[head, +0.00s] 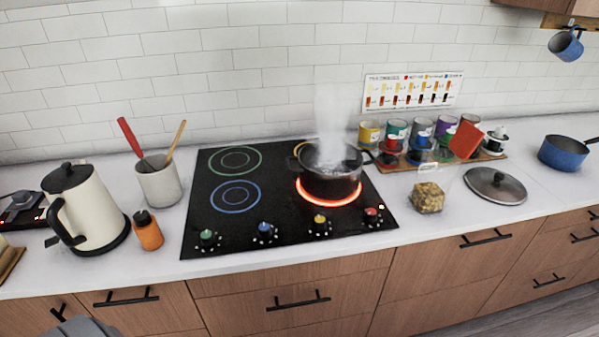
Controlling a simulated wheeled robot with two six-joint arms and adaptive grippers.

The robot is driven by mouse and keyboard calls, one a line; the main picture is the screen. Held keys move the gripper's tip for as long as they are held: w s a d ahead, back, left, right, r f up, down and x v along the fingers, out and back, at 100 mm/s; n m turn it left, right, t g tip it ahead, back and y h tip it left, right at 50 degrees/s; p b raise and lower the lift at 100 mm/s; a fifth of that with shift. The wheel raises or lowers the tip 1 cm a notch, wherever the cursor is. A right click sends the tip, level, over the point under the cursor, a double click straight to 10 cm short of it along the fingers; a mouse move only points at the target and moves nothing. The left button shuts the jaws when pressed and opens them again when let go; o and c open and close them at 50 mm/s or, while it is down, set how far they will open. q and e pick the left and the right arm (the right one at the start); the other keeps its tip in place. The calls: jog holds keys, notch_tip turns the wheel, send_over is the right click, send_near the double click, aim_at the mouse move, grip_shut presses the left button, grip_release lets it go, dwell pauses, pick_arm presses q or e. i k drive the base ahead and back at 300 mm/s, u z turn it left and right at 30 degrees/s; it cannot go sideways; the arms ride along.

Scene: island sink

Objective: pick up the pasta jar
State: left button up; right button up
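The pasta jar (428,197) stands on the white counter to the right of the cooktop. Its lower part shows yellowish pasta, and its clear upper part is hard to make out against the counter. A pot lid (495,186) lies just to its right. Neither of my grippers shows in the head view. A grey rounded part at the bottom left edge may belong to my arm, but no fingers are seen there.
A steaming black pot (330,172) stands on a glowing red burner of the black cooktop (225,222). Several colored cups (396,134) and a tilted red object (466,140) stand behind the jar. A blue saucepan (565,153) is at right, a kettle (85,212) at left.

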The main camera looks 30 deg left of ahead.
aim_at(437, 170)
jog(key=u, duration=3.7)
jog(key=k, duration=1.35)
jog(key=z, duration=1.5)
jog(key=i, duration=0.5)
jog(key=z, duration=0.1)
